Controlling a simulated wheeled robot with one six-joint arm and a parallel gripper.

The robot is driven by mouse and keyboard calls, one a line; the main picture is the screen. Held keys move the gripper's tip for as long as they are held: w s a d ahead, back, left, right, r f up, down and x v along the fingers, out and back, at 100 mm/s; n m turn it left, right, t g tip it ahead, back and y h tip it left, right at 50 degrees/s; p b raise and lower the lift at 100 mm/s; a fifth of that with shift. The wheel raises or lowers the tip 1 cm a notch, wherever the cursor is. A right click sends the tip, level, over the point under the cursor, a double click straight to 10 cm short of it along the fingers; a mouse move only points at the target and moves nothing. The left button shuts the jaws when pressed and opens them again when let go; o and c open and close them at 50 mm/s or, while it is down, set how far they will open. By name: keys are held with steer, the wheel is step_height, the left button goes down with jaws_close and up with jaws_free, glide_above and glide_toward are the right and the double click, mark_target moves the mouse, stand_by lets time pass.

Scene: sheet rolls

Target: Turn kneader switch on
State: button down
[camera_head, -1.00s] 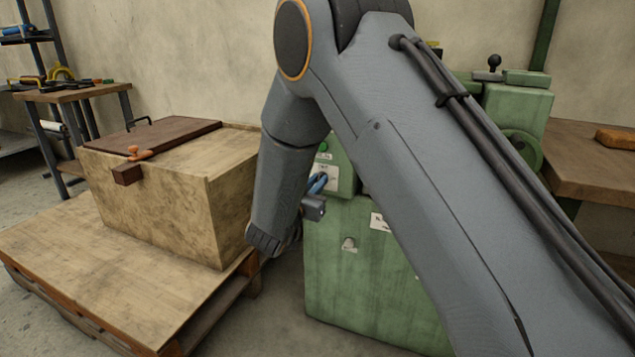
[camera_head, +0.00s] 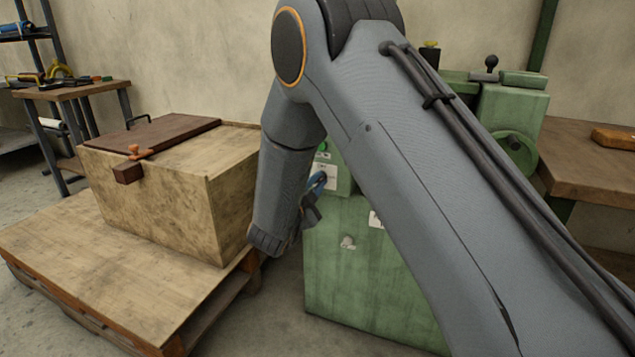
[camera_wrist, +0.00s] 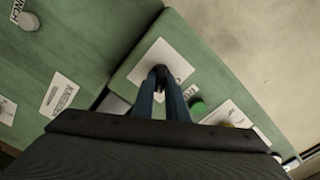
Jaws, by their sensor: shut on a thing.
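The kneader is a green machine (camera_head: 335,280) behind my arm in the head view. In the wrist view its control panel (camera_wrist: 195,50) carries a white plate (camera_wrist: 148,60) with a small dark switch knob between my fingertips. The fingers of my gripper (camera_wrist: 161,78) are shut on this knob and hide most of it, so I cannot read its setting. In the head view my gripper (camera_head: 318,182) shows blue fingers at the upper front of the machine, next to a white label.
A green button (camera_wrist: 198,106) sits beside the plate. A wooden box (camera_head: 150,195) stands on a pallet (camera_head: 90,270) at the left, close to my wrist. A wooden table (camera_head: 590,165) stands at the right. Bare floor lies in front of the kneader.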

steer(key=m+b, duration=0.1)
steer(key=m, duration=0.5)
steer(key=shift+f, duration=0.15)
steer(key=shift+d+m, duration=0.1)
steer(key=shift+m, duration=0.2)
steer(key=c, duration=1.8)
jaws_free()
steer(key=shift+o, duration=0.2)
steer(key=p+v, duration=0.1)
steer(key=v, duration=0.7)
